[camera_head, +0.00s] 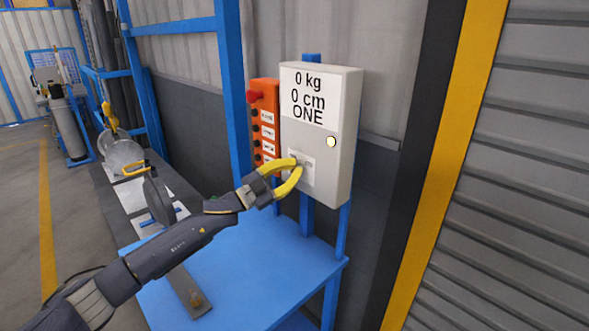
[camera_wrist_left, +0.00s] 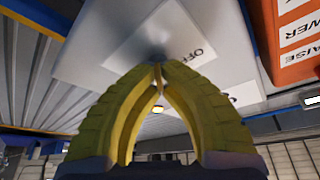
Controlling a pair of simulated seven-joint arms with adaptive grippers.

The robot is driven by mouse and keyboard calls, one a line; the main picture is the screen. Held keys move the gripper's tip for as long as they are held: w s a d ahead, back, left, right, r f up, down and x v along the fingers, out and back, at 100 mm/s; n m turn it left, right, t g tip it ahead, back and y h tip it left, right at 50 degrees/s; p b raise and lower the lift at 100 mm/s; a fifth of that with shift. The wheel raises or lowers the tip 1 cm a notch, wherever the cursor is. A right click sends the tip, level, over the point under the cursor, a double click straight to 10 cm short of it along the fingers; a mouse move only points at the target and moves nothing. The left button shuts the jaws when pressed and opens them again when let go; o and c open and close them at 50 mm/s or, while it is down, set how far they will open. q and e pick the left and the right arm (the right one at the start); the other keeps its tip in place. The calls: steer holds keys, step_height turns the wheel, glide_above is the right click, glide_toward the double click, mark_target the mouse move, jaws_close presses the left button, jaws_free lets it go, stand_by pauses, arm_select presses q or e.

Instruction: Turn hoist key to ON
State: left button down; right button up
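The grey control box (camera_head: 343,140) has a white display reading "0 kg", "0 cm", "ONE". A small pale plate low on its front is the key plate (camera_head: 308,175). My left gripper (camera_head: 299,165) reaches this plate with its yellow fingertips almost together. In the left wrist view the fingertips (camera_wrist_left: 159,70) close around a dark, blurred spot where the hoist key (camera_wrist_left: 156,50) is; the key is mostly hidden. The key's exact angle cannot be told. My right gripper is out of view.
An orange button panel (camera_head: 265,125) with a red knob stands left of the box. A blue table (camera_head: 265,275) lies below. A round lit button (camera_head: 331,141) is on the box. A yellow hoist hook (camera_head: 109,117) is at the left.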

arm_select(q)
steer(key=shift+m+g, duration=0.4)
steer(key=shift+m, duration=0.7)
steer(key=c, duration=1.6)
jaws_free()
steer(key=shift+a+f, duration=0.1)
steer(key=v, duration=1.1)
steer(key=shift+s+a, duration=0.2)
steer(key=shift+a, duration=0.15)
steer(key=shift+f, duration=0.1)
